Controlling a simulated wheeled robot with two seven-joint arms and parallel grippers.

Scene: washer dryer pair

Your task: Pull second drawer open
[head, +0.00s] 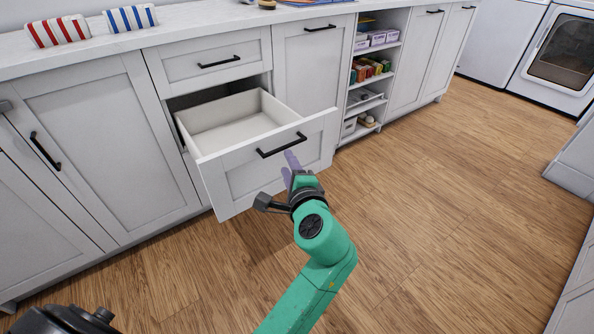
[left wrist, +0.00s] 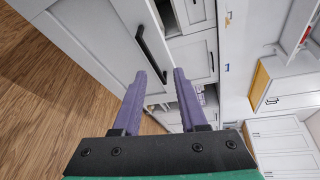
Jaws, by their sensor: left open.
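The second drawer (head: 236,181) is pulled well out of the white cabinet, and its empty pale inside shows in the head view. Its black bar handle (head: 281,146) is on the front panel; a dark bar handle also shows in the left wrist view (left wrist: 150,53). My left gripper (head: 289,168) has purple fingers and is just in front of the drawer front, below the handle. In the left wrist view its fingers (left wrist: 166,76) are apart with nothing held between them. The handle's near end appears close to the left fingertip; I cannot tell if they touch. My right gripper is not in view.
The closed top drawer (head: 208,60) is above the open one. Cabinet doors (head: 100,135) flank it, and open shelves (head: 368,80) stand to the right. Striped rolled towels (head: 58,31) lie on the countertop. The wooden floor (head: 450,190) is clear to the right.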

